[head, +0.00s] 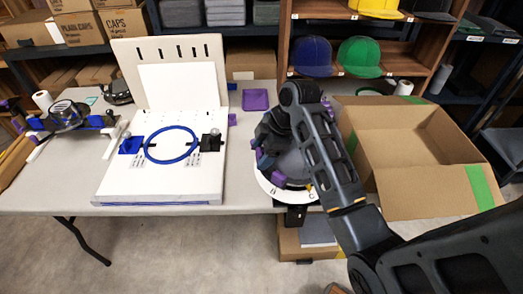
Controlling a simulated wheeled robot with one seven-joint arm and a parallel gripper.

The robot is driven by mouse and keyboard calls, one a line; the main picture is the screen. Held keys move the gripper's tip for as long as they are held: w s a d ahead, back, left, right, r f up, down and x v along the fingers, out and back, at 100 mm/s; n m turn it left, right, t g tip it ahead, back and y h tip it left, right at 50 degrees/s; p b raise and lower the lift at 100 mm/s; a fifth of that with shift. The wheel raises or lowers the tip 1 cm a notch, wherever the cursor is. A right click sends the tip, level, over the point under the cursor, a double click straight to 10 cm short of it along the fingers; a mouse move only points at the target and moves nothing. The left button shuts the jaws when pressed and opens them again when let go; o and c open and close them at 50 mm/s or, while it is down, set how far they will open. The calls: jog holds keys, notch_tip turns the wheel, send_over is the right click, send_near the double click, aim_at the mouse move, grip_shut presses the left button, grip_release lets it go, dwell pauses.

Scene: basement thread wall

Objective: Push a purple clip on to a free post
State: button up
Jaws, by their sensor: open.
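A round white stand (293,194) with a dark middle is on the table's front edge, right of centre. Several purple clips (277,178) and a bluish one (265,163) show around its left side. My arm covers much of the stand, so I cannot make out which posts are free. My gripper (266,148) is open over the left part of the stand, dark against dark. Its fingertips are hard to make out, and I cannot tell whether it touches a clip. A small purple tray (256,100) lies behind on the table.
A white board with a blue hoop (172,145) and an upright panel (170,75) stands left of the stand. An open cardboard box (415,150) is at the right. Caps (359,57) sit on the shelf behind. Bare table (245,185) shows between board and stand.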

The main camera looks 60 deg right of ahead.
jog(key=shift+f, duration=0.1)
jog(key=v, duration=0.8)
jog(key=shift+w, duration=0.1)
